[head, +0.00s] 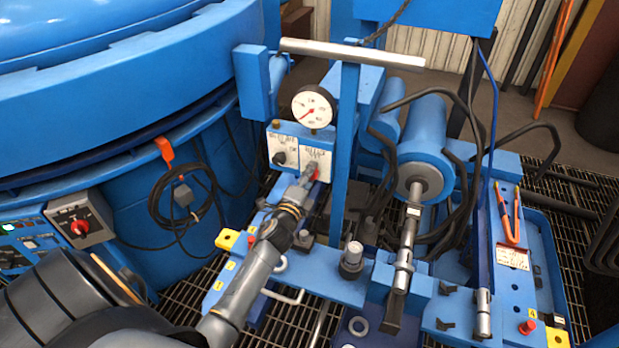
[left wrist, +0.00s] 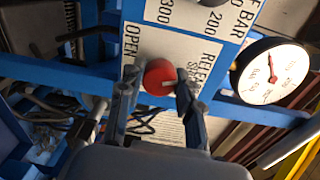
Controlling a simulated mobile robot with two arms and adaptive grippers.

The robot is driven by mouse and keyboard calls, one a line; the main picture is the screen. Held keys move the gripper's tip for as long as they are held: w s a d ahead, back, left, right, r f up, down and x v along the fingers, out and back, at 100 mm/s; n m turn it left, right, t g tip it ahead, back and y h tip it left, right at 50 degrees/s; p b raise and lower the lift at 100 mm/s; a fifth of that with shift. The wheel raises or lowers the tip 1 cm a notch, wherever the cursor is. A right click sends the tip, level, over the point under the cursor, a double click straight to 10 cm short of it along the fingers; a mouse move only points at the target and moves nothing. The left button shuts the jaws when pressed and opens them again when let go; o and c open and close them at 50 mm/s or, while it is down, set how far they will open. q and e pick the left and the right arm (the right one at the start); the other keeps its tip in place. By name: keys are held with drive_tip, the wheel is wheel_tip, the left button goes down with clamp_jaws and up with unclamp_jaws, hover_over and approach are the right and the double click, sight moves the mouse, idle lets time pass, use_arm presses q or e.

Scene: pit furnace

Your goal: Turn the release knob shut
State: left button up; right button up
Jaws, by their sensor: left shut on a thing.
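The red release knob (head: 315,175) sits low on a white label plate (head: 316,150) below the gauge. In the left wrist view the knob (left wrist: 159,77) lies between my two fingertips, with a pale mark on its right part. The plate reads OPEN on the left and RELEASE and SHUT on the right, partly hidden by a finger. My left gripper (head: 306,182) is shut on the knob, and it also shows in the left wrist view (left wrist: 158,88). My right gripper is not in view.
A round gauge (head: 313,106) stands above the plates. A dark knob (head: 280,157) is on the neighbouring plate to the left. A blue upright post (head: 345,150) with a grey crossbar (head: 350,54) stands close right of the release knob. Hoses and a cylinder (head: 424,150) fill the right.

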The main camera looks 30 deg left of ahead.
use_arm(q)
drive_tip(key=shift+m+b, duration=0.45)
drive_tip(key=shift+m, duration=1.65)
drive_tip(key=o, duration=1.2)
drive_tip(key=shift+c, duration=0.2)
drive_tip(key=shift+s+d, duration=0.1)
drive_tip(key=v, duration=1.1)
drive_tip(key=shift+s+d, duration=0.15)
drive_tip(key=shift+s, duration=0.25)
